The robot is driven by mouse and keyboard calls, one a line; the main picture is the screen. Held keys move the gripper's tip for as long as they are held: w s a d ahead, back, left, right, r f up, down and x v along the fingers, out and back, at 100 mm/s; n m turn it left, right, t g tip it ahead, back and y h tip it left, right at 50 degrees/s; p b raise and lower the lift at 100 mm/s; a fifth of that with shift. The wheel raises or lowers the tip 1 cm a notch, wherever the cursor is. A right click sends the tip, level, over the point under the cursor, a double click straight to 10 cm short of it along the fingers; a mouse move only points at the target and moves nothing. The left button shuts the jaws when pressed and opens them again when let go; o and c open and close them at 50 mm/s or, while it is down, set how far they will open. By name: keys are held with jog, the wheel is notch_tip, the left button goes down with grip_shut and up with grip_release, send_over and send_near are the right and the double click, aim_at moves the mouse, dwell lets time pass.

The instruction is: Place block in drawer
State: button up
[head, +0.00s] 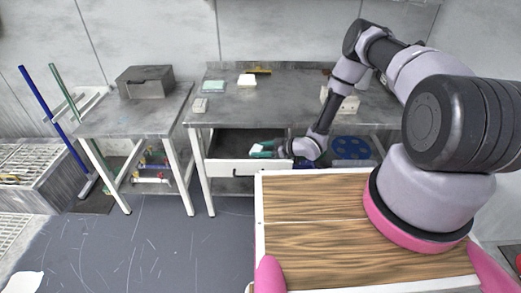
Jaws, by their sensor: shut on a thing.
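A drawer (229,168) under the grey worktable is pulled open, showing its white front and dark inside. My arm reaches in from the right, and my gripper (262,149) is over the open drawer, behind its front panel. It is shut on a small whitish block (257,148) with teal beside it. The gripper and block are small here, and I cannot tell whether the block touches the drawer floor.
The worktable (290,100) carries a small pale block (199,105), a teal pad (213,87), a white pad (247,80) and a yellow item (259,70). A side table (130,117) at left holds a grey box (145,82).

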jog(key=shift+f, duration=0.25)
